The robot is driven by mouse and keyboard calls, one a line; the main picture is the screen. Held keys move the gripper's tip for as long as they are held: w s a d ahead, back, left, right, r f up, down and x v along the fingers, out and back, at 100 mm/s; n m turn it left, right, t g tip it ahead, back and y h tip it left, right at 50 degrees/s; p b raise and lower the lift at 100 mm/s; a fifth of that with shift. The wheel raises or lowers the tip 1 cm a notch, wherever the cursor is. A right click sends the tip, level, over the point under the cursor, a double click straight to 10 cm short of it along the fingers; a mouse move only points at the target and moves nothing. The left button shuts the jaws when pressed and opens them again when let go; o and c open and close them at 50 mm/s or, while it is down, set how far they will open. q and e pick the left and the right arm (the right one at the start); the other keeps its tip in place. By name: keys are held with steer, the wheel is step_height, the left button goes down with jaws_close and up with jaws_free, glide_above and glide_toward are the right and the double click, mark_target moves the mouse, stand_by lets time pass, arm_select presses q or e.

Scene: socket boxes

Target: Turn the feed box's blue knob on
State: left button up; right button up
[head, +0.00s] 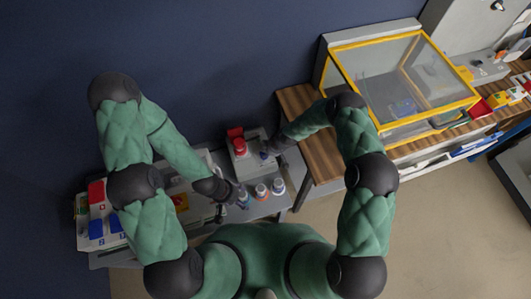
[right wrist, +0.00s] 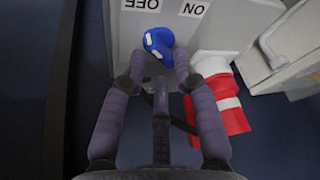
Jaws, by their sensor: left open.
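The feed box (head: 252,163) is a pale grey box on the low bench in the head view. Its blue knob (right wrist: 158,45) shows in the right wrist view, under the upside-down OFF and ON labels. The white mark on the knob lies on its left, on the OFF side. My right gripper (right wrist: 160,62) has its fingers spread, with the fingertips just short of or beside the knob; contact is unclear. In the head view my right gripper (head: 270,150) is at the box's right side. My left gripper (head: 236,195) is open beside the small bottles, away from the feed box.
A red-and-white part (right wrist: 222,100) sits right of the right fingers. Several bottles (head: 262,190) stand in front of the feed box. A box with red and blue parts (head: 97,212) is at left. A yellow-framed clear case (head: 400,75) stands on the wooden table (head: 318,150) at right.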

steer(key=shift+x, duration=1.1)
jaws_close()
